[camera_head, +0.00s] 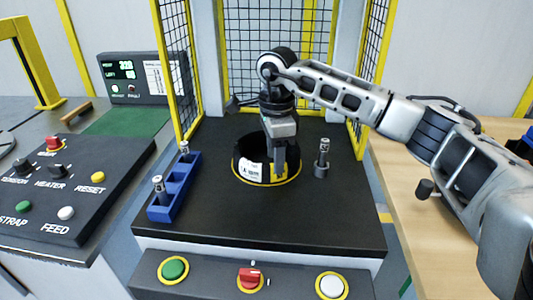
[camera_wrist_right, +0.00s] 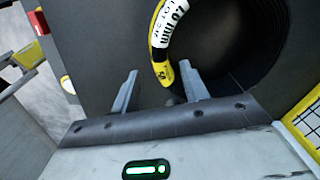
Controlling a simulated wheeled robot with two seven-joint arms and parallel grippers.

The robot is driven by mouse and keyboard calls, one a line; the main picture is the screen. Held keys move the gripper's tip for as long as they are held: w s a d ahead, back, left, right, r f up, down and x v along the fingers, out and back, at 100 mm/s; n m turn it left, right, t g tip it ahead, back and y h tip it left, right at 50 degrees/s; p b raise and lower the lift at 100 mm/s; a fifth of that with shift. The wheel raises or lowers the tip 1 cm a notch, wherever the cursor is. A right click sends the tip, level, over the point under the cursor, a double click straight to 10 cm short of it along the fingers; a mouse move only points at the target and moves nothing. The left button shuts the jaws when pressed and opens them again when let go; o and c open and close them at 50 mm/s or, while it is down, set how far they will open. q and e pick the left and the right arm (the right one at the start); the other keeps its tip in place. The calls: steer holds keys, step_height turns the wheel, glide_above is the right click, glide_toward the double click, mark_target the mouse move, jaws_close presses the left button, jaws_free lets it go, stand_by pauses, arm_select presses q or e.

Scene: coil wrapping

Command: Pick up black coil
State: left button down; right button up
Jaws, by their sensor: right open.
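The black coil (camera_head: 240,161) lies on the black table of the caged station, with a white label and yellow bands on its side. My right gripper (camera_head: 280,168) points down at the coil's front right part. In the right wrist view the coil (camera_wrist_right: 255,45) fills the upper right, its label running down between the fingers. The right gripper (camera_wrist_right: 157,88) is open there, one finger on each side of the yellow edge. Whether a finger touches the coil cannot be told. My left gripper is not in view.
A blue holder (camera_head: 176,188) with metal pins stands left of the coil, and a metal post (camera_head: 322,158) stands close on its right. Yellow-framed mesh guards (camera_head: 178,65) rise at the sides and back. A button panel (camera_head: 250,279) runs along the front.

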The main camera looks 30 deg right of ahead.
mark_target(275, 180)
step_height(275, 180, down, 4)
steer(key=shift+w+d+f, duration=0.1)
steer(key=shift+f, duration=0.15)
steer(key=shift+c, duration=0.4)
jaws_close()
stand_by(0.9)
steer(key=shift+w+r, duration=0.15)
steer(key=shift+r, duration=0.1)
